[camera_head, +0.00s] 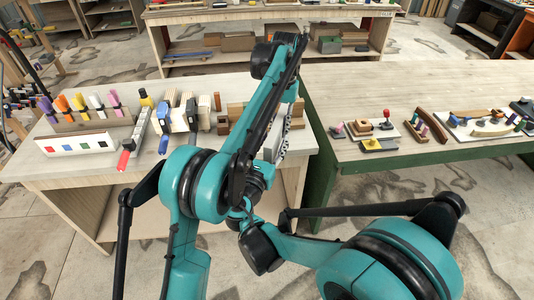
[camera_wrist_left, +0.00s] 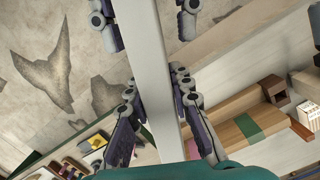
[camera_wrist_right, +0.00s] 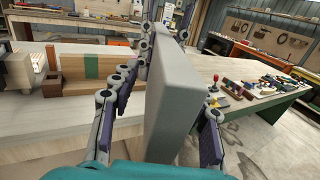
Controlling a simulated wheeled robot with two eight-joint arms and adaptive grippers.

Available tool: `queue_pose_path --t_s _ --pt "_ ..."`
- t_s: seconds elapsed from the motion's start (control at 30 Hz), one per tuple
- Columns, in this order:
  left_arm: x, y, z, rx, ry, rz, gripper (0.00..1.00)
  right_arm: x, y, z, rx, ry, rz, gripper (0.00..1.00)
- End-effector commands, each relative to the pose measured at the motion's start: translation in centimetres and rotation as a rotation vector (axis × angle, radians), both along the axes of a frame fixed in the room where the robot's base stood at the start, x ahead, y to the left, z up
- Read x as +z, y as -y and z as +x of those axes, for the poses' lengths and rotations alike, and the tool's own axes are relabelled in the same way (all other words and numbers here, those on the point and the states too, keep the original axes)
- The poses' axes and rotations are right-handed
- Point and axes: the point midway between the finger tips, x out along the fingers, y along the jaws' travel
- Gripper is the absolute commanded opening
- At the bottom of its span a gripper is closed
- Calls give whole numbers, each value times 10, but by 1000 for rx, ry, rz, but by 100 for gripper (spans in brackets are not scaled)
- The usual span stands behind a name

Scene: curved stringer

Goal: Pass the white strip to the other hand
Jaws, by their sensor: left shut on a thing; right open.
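The white strip (camera_wrist_left: 160,60) runs lengthwise through the left wrist view, between the fingers of my left gripper (camera_wrist_left: 156,88), which is shut on it. Farther along, my right gripper's fingers (camera_wrist_left: 148,18) stand on both sides of the strip. In the right wrist view the strip (camera_wrist_right: 178,100) rises between the spread fingers of my right gripper (camera_wrist_right: 168,98), which is open. In the head view my teal arm covers most of the strip and grippers.
The left workbench (camera_head: 52,172) holds markers, clamps and wooden blocks. The right table (camera_head: 345,93) has a green edge and carries small trays and coloured pieces. Floor shows between and in front of them. The strip is held above bench height in the right wrist view.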

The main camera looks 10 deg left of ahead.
Motion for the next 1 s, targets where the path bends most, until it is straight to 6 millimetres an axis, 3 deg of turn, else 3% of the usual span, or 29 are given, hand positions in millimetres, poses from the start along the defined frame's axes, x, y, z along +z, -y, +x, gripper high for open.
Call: queue_pose_path --t_s 0.2,0.53,0.57,0.7,0.73,0.93,0.97,1.0 --pt "0 0 0 0 0 0 0 0 4 21 -1 0 1 46" --pt "0 0 0 0 0 0 0 0 5 25 0 -1 1 46" --pt "0 0 0 0 0 0 0 0 5 25 0 -1 1 40" --pt "0 0 0 0 0 0 0 0 5 25 0 -1 1 4" --pt "0 0 0 0 0 0 0 0 5 25 0 -1 1 0" --pt "0 0 0 1 0 0 0 0 5 25 -1 -1 1 0" --pt "0 0 0 2 0 0 29 0 5 25 -1 0 0 0" --pt "0 0 0 2 0 0 40 0 5 25 -1 0 0 0"
